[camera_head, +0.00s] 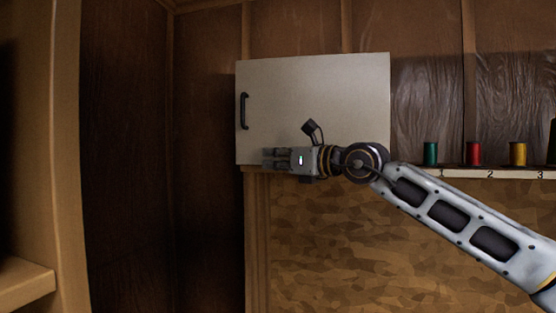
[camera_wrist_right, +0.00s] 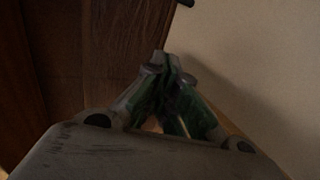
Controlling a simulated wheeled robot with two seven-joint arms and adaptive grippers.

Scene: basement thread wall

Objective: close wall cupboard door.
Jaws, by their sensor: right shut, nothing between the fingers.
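The wall cupboard door (camera_head: 310,95) is a cream panel with a black handle (camera_head: 243,111) near its left edge. It faces me nearly flat, with no opening or interior visible; I cannot tell whether it is fully shut. My right gripper (camera_head: 267,159) is shut and empty, in front of the door's lower left part and pointing left. In the right wrist view, its closed fingers (camera_wrist_right: 160,62) lie beside the cream door surface (camera_wrist_right: 250,60). I cannot tell whether they touch it. My left gripper is not in view.
A shelf (camera_head: 480,172) right of the cupboard bears a green spool (camera_head: 430,153), a red spool (camera_head: 473,153) and a yellow spool (camera_head: 518,153) above numbers. A wooden post (camera_head: 68,150) stands at left. Dark wood wall lies left of the cupboard.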

